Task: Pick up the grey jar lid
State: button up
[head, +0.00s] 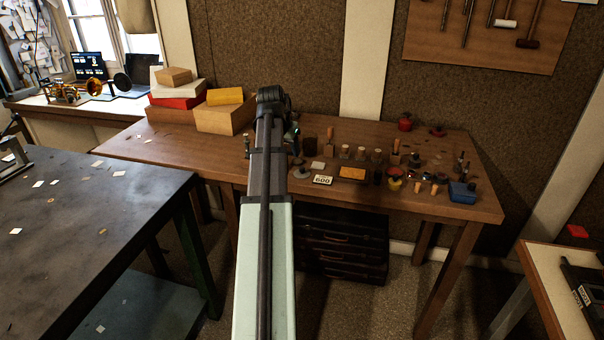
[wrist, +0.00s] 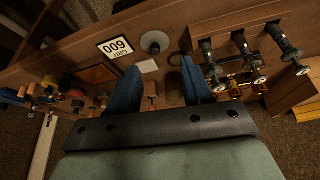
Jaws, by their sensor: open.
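A round, pale grey disc with a dark centre, which looks like the grey jar lid (wrist: 155,42), lies on the brown workbench (wrist: 75,54). In the head view the lid (head: 301,173) is partly hidden by my arm, just left of the white 600 card. My gripper (wrist: 160,66) is open in the wrist view, with its two blue fingers apart. The lid appears beyond the fingertips, roughly in line with the gap. Nothing is held.
The 600 grit card (wrist: 115,47) and a small pale square (wrist: 148,66) lie near the lid. Several metal valve-like parts (wrist: 245,52) stand to the right in the wrist view. Corks and small jars crowd the bench, with a blue container (head: 462,192) near its right end. Boxes (head: 225,118) stand at the back left.

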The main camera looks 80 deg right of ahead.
jog(key=s+r, duration=0.1)
jog(key=s, duration=0.1)
send_over(302, 168)
jog(key=a, duration=0.3)
jog(key=f, duration=0.7)
jog(key=shift+w, duration=0.3)
jog(key=shift+d+x, duration=0.15)
jog(key=shift+x, duration=0.95)
jog(key=shift+d+x, duration=0.2)
jog(key=shift+x, duration=0.9)
jog(key=shift+d+f, duration=0.2)
jog(key=shift+f, duration=0.1)
grip_shut()
